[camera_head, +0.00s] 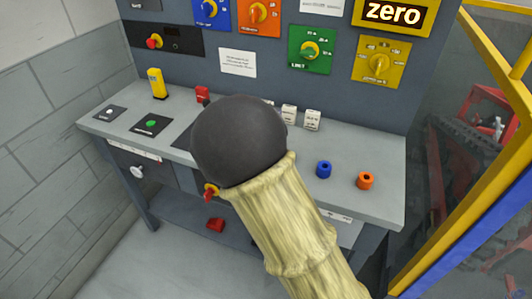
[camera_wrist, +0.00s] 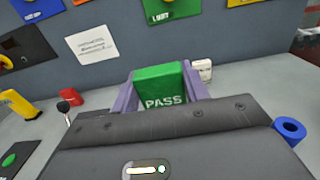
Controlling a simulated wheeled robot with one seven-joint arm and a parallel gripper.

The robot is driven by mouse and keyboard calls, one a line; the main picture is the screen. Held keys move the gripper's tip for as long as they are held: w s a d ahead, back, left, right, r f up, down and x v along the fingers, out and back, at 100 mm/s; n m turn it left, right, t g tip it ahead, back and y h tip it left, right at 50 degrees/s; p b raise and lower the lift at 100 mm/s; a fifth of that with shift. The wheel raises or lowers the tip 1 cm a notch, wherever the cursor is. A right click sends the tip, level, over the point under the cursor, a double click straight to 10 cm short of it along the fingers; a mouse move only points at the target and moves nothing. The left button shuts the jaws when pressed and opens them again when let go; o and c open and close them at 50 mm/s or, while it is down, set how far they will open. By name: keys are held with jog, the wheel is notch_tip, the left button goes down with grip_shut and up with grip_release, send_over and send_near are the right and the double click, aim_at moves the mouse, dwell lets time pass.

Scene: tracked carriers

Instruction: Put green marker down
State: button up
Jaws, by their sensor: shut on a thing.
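The green marker (camera_wrist: 158,82), a block with the word PASS on its face, shows in the wrist view. My gripper (camera_wrist: 160,92) is shut on it, with a purple finger on each side. The marker stands upright between the fingers, close to the back of the grey bench (camera_head: 375,197). Its lower part is hidden by my gripper's body, so I cannot tell whether it touches the bench. In the head view my dark round arm end hides both the gripper and the marker.
White blocks (camera_head: 312,120) stand right of the held marker. A blue ring (camera_head: 323,169) and an orange ring (camera_head: 365,180) sit farther right. A red block (camera_head: 203,94) and a yellow block (camera_head: 157,83) stand left. The dial panel (camera_head: 275,55) rises behind.

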jog(key=shift+s+d, duration=0.1)
jog(key=shift+s, duration=0.2)
jog(key=shift+s+d+f, duration=0.1)
jog(key=shift+f, duration=0.2)
jog(key=shift+f+b, duration=0.3)
jog(key=shift+f, duration=2.45)
jog(key=shift+f, duration=1.9)
jog(key=shift+f, duration=0.1)
jog(key=o, duration=1)
jog(key=shift+w, duration=0.2)
